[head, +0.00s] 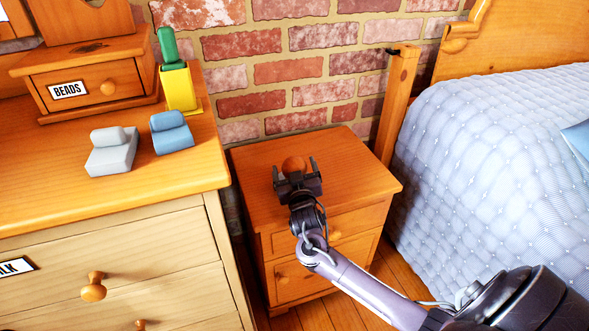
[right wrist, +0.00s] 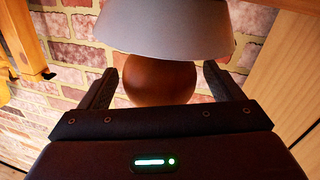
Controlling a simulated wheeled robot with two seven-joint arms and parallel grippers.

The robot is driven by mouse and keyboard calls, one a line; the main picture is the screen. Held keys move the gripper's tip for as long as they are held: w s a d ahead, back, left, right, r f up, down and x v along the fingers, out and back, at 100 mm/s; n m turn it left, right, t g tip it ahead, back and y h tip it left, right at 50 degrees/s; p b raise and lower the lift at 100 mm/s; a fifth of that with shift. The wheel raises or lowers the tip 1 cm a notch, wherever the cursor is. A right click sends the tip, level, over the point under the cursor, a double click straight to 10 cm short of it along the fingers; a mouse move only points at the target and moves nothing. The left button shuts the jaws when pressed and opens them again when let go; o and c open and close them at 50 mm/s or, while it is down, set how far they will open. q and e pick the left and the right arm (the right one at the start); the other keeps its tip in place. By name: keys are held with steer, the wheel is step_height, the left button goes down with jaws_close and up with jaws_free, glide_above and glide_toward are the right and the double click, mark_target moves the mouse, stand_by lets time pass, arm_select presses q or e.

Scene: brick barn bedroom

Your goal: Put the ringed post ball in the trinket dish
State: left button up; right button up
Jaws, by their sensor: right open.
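An orange-brown ball (head: 293,164) shows above the top of the small wooden nightstand (head: 353,178). My right gripper (head: 294,168) is open, with a finger on either side of the ball. In the right wrist view the ball (right wrist: 160,80) sits between the two fingers (right wrist: 161,90), with a gap on each side. A smooth pale grey flared piece (right wrist: 165,30) covers one edge of the ball there; I cannot tell whether it is the trinket dish or a support. No ring or post can be made out. My left gripper is not in view.
A dresser (head: 190,185) at left carries a grey block (head: 110,155), a blue block (head: 171,134), a yellow holder (head: 179,90) with a green piece, and a drawer box labelled BEADS (head: 90,85). A brick wall (head: 300,75) stands behind; the bed (head: 490,150) is at right.

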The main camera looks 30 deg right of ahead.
steer(key=shift+s+r, duration=0.1)
steer(key=shift+r, duration=0.05)
steer(key=p+v, duration=0.2)
steer(key=v, duration=0.9)
steer(key=s+a+f+n+g+y, duration=0.2)
steer(key=s+a+f+g+y, duration=0.5)
steer(key=a+f, duration=0.5)
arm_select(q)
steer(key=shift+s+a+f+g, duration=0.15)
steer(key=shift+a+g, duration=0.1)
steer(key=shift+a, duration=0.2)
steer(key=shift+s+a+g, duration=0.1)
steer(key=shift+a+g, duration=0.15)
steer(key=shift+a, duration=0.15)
arm_select(e)
steer(key=s+a+f+n+g, duration=0.1)
steer(key=s+g, duration=0.1)
steer(key=s, duration=0.4)
steer(key=s+a+f+n+g, duration=0.1)
steer(key=s+a+g, duration=0.1)
steer(key=s, duration=0.3)
steer(key=s+a+f+n+g+y, duration=0.1)
steer(key=s+a+f+n+g, duration=0.1)
steer(key=s+g, duration=0.2)
steer(key=s, duration=0.2)
steer(key=shift+s, duration=0.3)
